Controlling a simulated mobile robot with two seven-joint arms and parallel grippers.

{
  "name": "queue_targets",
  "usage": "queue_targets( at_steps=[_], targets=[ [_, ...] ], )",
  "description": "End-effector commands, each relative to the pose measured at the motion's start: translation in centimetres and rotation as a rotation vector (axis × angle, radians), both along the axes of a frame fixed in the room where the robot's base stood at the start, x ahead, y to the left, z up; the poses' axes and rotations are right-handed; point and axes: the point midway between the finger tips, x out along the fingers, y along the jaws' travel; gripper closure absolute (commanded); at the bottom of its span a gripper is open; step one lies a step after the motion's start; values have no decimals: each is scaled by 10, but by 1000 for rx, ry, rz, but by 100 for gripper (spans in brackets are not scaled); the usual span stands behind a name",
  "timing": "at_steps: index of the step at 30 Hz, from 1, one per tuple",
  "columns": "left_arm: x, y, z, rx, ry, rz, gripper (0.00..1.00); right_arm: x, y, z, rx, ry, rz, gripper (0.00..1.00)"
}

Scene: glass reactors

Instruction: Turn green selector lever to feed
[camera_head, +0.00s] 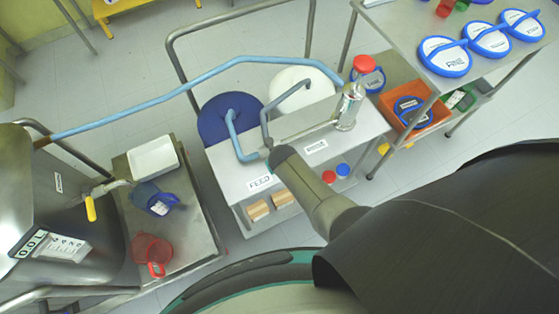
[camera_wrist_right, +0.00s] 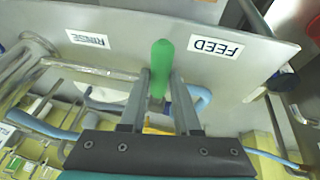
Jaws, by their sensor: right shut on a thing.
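The green selector lever (camera_wrist_right: 161,57) stands in front of the panel in the right wrist view, between the upside-down RINSE label (camera_wrist_right: 88,40) and FEED label (camera_wrist_right: 216,47). Its tip is a little nearer FEED. My right gripper (camera_wrist_right: 159,78) is shut on the lever, one finger on each side. My left gripper is not in view.
Blue hose (camera_head: 200,78) runs from the steel reactor (camera_head: 70,225) to the cart. A low table at left holds a white tray (camera_head: 153,158), blue jug (camera_head: 150,198) and red jug (camera_head: 150,250). Shelves with round lids (camera_head: 445,55) stand at right.

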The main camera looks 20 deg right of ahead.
Motion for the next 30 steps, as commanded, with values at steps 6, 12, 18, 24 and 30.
queue_targets(
  at_steps=[6,12,18,24,30],
  targets=[
    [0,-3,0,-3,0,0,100,-1,2,-1,7,3,-12,100],
    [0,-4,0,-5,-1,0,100,-1,2,-1,8,3,-12,100],
    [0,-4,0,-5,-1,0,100,0,1,0,6,2,-10,47],
    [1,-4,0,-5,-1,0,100,0,1,0,5,1,-9,39],
    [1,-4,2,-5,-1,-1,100,-1,1,3,3,0,-8,39]
  ],
)
